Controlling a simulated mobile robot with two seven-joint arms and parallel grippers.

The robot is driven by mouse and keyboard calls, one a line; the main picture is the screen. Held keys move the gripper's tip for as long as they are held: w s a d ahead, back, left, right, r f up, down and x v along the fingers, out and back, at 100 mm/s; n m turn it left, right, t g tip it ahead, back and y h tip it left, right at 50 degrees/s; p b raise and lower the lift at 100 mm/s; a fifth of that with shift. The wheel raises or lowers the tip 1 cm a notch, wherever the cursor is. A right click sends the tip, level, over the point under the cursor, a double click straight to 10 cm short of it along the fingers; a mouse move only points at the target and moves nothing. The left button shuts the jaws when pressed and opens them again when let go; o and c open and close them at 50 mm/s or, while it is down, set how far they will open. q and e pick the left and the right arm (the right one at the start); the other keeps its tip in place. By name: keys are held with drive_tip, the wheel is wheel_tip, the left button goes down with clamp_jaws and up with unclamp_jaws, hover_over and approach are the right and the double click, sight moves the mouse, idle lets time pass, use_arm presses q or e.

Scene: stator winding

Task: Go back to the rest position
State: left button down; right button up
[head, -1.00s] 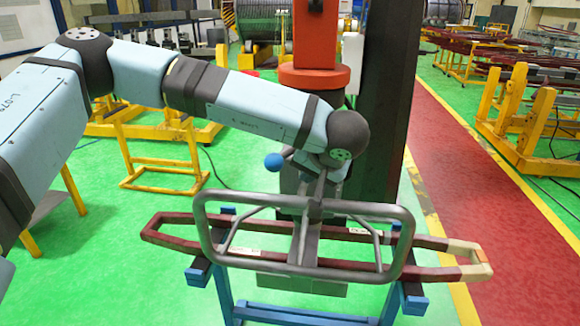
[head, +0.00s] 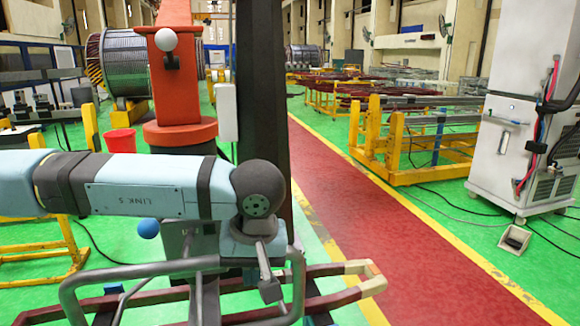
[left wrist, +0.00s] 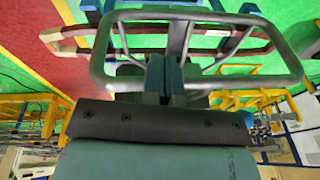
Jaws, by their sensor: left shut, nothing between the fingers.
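My left gripper (head: 268,284) hangs below the wrist of my blue left arm in the head view, partly overlapped by a grey tubular frame (head: 296,262). In the left wrist view its fingers (left wrist: 165,76) are together with nothing between them. A maroon coil (head: 335,298) with a cream end lies behind the tubular frame. The coil (left wrist: 66,34) and the frame (left wrist: 292,62) also show in the left wrist view. My right gripper is in neither view.
An orange column (head: 178,90) and a dark post (head: 262,120) stand behind my left arm. A red walkway (head: 400,240) runs clear to the right. Yellow racks (head: 430,140) and a white cabinet (head: 503,150) stand beyond it. A red bucket (head: 121,140) is at left.

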use_arm(q)
drive_tip(key=s+d+f+n+g+h+p, duration=0.2)
drive_tip(key=s+d+f+n+g+h, duration=0.15)
drive_tip(key=s+d+g+h, duration=0.65)
drive_tip(key=s+d+r+n+h+p, duration=0.25)
drive_tip(key=d+r+n+h, duration=0.45)
drive_tip(key=n+h, duration=0.5)
drive_tip(key=w+a+f+n+t+y, duration=0.1)
drive_tip(key=w+a+f+n+t, duration=0.35)
drive_tip(key=n+t, duration=0.8)
drive_tip(key=w+a+f+n+t, duration=0.4)
drive_tip(key=n+t, duration=0.6)
drive_tip(key=n, duration=0.6)
drive_tip(key=s+a+f+n+t+y+p, duration=0.2)
drive_tip(key=a+f+n+t+y, duration=0.1)
drive_tip(key=a+f+n+y, duration=0.95)
drive_tip(key=s+a+f+n+g+y, duration=0.2)
drive_tip(key=s+a+f+n+g, duration=0.1)
drive_tip(key=f, duration=0.5)
drive_tip(key=s+a+f+n+g+y+p, duration=0.1)
drive_tip(key=s+a+f+n, duration=0.4)
drive_tip(key=s, duration=0.5)
wheel_tip(320, 180, down, 3)
drive_tip(key=n+g+y, duration=0.1)
drive_tip(key=n+g, duration=0.1)
drive_tip(key=shift+s+a+n, duration=0.15)
drive_tip(key=shift+n, duration=0.2)
